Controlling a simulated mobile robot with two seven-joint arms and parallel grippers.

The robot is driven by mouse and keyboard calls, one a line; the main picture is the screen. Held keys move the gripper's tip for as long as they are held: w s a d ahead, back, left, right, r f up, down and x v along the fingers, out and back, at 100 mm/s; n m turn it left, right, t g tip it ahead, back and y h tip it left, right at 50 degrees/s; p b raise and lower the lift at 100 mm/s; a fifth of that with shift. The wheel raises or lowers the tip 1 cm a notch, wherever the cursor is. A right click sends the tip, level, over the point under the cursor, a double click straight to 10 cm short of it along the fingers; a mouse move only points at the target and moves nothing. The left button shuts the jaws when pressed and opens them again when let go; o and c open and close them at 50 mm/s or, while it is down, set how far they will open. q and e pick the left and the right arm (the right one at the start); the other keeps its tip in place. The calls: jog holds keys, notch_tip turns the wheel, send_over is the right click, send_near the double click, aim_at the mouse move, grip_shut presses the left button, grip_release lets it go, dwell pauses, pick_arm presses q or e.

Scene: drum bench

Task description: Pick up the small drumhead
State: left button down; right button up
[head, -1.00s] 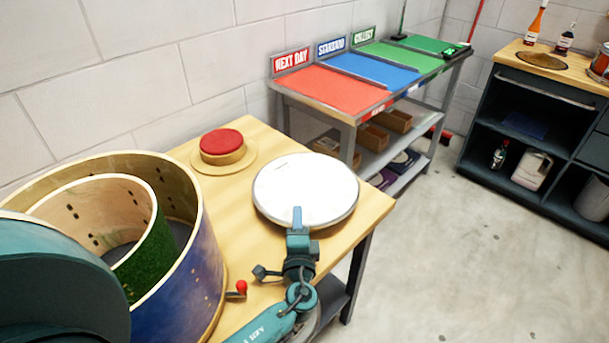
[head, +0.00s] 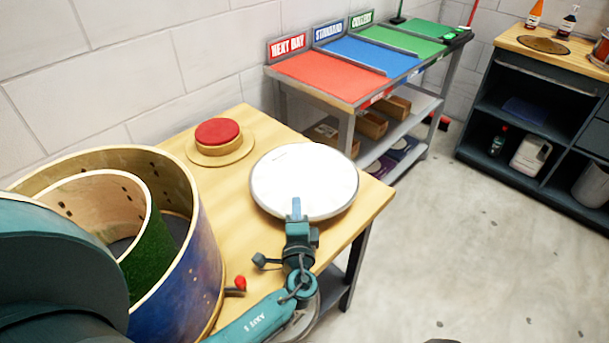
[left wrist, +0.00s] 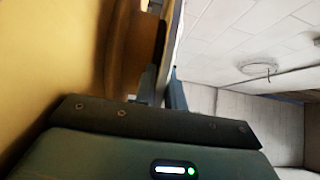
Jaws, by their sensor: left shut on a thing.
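The small drumhead (head: 303,172) is a white disc with a pale rim, lying roughly level over the right end of the wooden bench in the head view. My left gripper (head: 296,207) is shut on its near edge. In the left wrist view the drumhead (left wrist: 174,42) shows as a thin edge-on strip between the fingers of the left gripper (left wrist: 170,82). I cannot tell whether its underside touches the bench top. My right gripper is not in view.
A red round pad (head: 217,132) on a wooden base sits behind. A shelf table (head: 320,82) with red, blue and green lanes stands beyond. Open floor lies right.

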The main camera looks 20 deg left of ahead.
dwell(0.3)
pick_arm(q)
notch_tip(320, 180, up, 10)
jog(key=shift+f+p, duration=0.1)
jog(key=shift+p, duration=0.6)
